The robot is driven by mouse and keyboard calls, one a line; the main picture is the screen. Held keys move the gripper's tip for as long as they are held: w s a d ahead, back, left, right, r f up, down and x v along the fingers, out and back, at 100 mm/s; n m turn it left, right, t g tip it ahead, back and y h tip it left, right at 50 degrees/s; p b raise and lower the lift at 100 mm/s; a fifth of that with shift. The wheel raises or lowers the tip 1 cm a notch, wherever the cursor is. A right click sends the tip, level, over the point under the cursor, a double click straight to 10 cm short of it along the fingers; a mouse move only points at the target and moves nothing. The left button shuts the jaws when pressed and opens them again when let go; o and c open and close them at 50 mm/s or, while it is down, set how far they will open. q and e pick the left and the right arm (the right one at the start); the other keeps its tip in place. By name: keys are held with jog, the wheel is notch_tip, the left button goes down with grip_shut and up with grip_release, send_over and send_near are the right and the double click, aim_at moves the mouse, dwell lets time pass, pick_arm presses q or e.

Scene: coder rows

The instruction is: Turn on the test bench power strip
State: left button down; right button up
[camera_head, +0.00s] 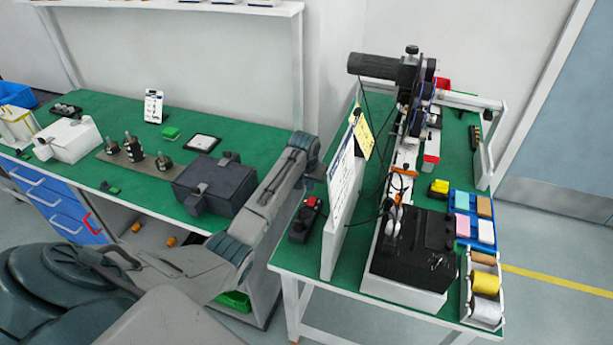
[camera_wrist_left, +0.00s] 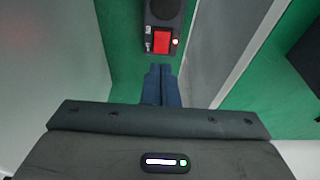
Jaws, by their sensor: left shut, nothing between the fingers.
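The power strip (camera_head: 302,224) is a dark box with a red switch, lying on the left end of the right-hand green bench. My left gripper (camera_head: 320,174) hangs above that bench end, by the strip. In the left wrist view its blue-grey fingers (camera_wrist_left: 161,68) are together and empty, with the tips just below the switch in the picture. I cannot tell the gap in height. My right gripper is not in view.
A white upright panel (camera_head: 340,205) stands close to the right of the strip. Beyond it is a black-topped machine (camera_head: 415,245) with trays (camera_head: 474,222). On the left bench are a dark grey box (camera_head: 215,183) and a white box (camera_head: 70,138).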

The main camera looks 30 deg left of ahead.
pick_arm(q)
jog(key=s+b+v, duration=0.1)
jog(key=v, duration=0.5)
jog(key=shift+d+f, duration=0.1)
jog(key=shift+f, duration=0.05)
dwell(0.3)
